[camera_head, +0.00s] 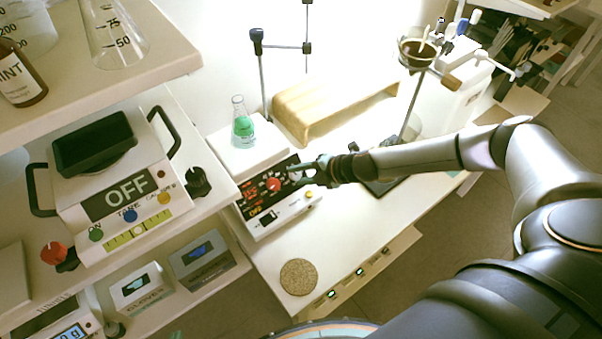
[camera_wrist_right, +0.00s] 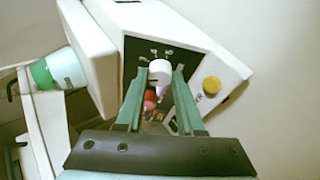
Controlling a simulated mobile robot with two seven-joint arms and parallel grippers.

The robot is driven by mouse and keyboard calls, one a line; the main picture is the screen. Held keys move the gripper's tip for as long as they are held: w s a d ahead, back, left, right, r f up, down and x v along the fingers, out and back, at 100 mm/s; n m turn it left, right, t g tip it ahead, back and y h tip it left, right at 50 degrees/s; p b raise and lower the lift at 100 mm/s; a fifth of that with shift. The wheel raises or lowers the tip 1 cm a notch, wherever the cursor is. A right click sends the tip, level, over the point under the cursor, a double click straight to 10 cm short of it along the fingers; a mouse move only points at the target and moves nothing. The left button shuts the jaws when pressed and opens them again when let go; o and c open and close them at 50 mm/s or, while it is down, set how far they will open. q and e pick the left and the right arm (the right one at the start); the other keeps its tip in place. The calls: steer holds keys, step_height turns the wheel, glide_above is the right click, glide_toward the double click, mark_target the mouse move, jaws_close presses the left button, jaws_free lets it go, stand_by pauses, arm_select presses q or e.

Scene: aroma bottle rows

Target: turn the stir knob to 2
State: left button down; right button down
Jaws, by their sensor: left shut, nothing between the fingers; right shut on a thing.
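The hot plate stirrer (camera_head: 247,150) stands on the bench, with a dark front panel (camera_head: 265,200) carrying red markings and a lit OFF. A red knob (camera_head: 273,184) is on that panel. My right gripper (camera_head: 299,172) is at the panel's upper right corner, shut on a white knob. In the right wrist view the white knob (camera_wrist_right: 160,72) sits between the two green fingers, with small marks around it that are too blurred to read. The red knob (camera_wrist_right: 150,99) shows behind the fingers there. My left gripper is not in view.
A flask of green liquid (camera_head: 243,128) stands on the stirrer's plate. A yellow button (camera_head: 308,195) is beside the panel. A wooden bridge stand (camera_head: 330,105) is behind, a ring stand with a funnel (camera_head: 417,52) at right. A round cork mat (camera_head: 299,277) lies on the clear front bench.

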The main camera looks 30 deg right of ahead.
steer(key=shift+a, duration=0.1)
steer(key=c, duration=0.5)
jaws_free()
steer(key=v, duration=1.2)
steer(key=shift+s+r, duration=0.15)
steer(key=shift+d, duration=0.2)
